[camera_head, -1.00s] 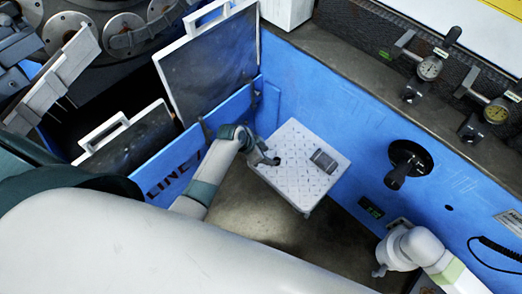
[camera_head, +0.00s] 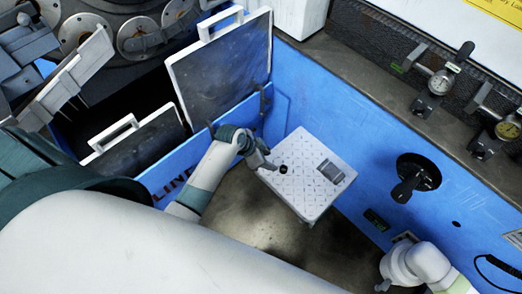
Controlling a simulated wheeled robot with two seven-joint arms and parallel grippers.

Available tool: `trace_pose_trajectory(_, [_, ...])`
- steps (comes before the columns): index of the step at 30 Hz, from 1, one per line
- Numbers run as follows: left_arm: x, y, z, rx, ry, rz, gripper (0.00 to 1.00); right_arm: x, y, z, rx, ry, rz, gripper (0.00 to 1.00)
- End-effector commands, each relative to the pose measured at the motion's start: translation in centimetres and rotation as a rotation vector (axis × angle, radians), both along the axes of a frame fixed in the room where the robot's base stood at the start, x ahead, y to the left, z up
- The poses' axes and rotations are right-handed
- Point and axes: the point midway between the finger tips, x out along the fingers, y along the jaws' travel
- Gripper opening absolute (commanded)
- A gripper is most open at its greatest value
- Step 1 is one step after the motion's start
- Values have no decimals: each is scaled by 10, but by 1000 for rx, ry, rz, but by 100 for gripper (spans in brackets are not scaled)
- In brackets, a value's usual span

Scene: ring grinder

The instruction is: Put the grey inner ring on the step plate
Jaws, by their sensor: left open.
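The step plate (camera_head: 305,198) is a white, patterned square top beside the blue machine wall. A small dark ring (camera_head: 283,169), which looks like the inner ring, lies on its left part; its grey colour is hard to make out. My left gripper (camera_head: 271,166) is open and empty at the plate's left edge, just left of the ring and apart from it. My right gripper (camera_head: 383,285) shows only in small part at the lower right, and its jaws cannot be made out.
A grey rectangular block (camera_head: 330,171) lies on the plate's right part. A black handwheel (camera_head: 417,177) sticks out of the blue wall (camera_head: 345,130). Dial gauges (camera_head: 441,82) stand on the ledge above. Dark hinged panels (camera_head: 225,70) stand behind my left arm. Bare floor shows below the plate.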

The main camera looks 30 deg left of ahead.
Motion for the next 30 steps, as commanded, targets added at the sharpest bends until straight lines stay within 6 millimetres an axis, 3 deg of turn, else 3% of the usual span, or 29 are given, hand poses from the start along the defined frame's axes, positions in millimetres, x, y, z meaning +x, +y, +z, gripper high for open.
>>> trace_pose_trajectory(13, [-3, 0, -7, 1, 8, 10, 44, 0, 2, 0, 2, 0, 0, 31])
trace_pose_trajectory(17, [-16, 3, -35, 10, 45, 58, 44, 0, 2, 0, 2, -1, 0, 31])
trace_pose_trajectory(19, [-30, 6, -62, 19, 76, 104, 44, 0, 2, 0, 2, -1, 0, 31])
trace_pose_trajectory(23, [-77, 14, -131, 53, 154, 215, 44, 0, 2, 0, 2, -1, 0, 31])
trace_pose_trajectory(26, [-131, 21, -189, 92, 214, 306, 44, 0, 2, 0, 2, -1, 0, 31])
trace_pose_trajectory(30, [-226, 31, -260, 150, 280, 408, 44, 1, 2, 0, 2, -1, 0, 31])
